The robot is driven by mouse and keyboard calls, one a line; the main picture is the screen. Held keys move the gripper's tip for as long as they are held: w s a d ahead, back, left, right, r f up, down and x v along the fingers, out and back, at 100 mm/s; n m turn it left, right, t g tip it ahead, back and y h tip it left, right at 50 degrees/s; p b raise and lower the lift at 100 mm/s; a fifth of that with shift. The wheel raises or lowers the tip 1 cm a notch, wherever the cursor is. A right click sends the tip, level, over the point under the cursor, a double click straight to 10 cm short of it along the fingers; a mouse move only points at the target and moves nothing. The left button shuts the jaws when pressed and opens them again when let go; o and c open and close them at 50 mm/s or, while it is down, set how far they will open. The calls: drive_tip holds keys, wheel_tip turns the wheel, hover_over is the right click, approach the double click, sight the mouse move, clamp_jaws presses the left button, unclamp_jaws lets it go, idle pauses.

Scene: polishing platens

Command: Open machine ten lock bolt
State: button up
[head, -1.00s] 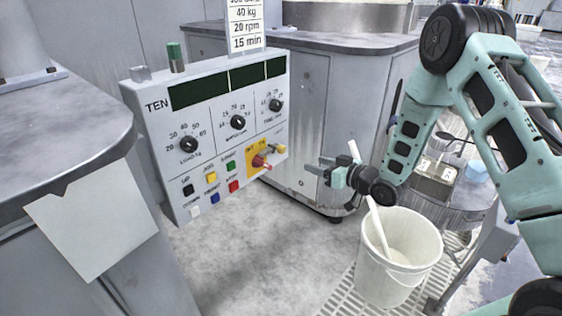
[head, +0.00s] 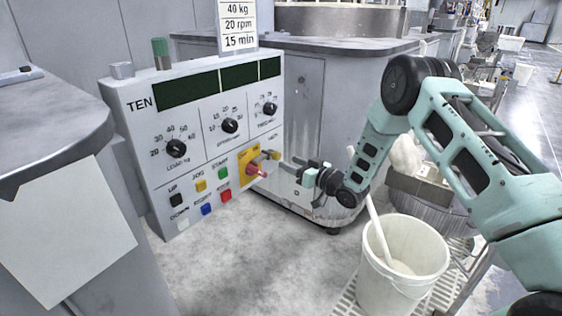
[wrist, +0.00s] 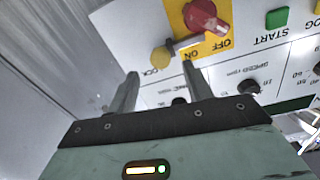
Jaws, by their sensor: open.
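The panel marked TEN (head: 205,140) carries a yellow switch plate (head: 243,178) at its lower right, with a red switch handle (head: 257,169). The lock bolt (head: 274,155) is a small brass-yellow knob beside the plate. In the wrist view the bolt's round knob (wrist: 161,57) sits by the word LOCK, and its grey rod runs to the plate below the red handle (wrist: 203,17). My gripper (head: 287,162) is open and empty, just right of the bolt. In the wrist view my gripper's fingertips (wrist: 159,70) stand either side of the knob, seemingly short of it; contact cannot be told.
Dials and coloured push buttons (head: 205,209) cover the rest of the panel. A white bucket (head: 402,270) with a stick stands on a floor grate below my arm. A grey machine cabinet (head: 330,95) rises behind the gripper. The floor before the panel is clear.

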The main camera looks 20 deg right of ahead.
sight(279, 157)
drive_tip(key=shift+b+x, duration=0.3)
drive_tip(key=shift+x, duration=2.35)
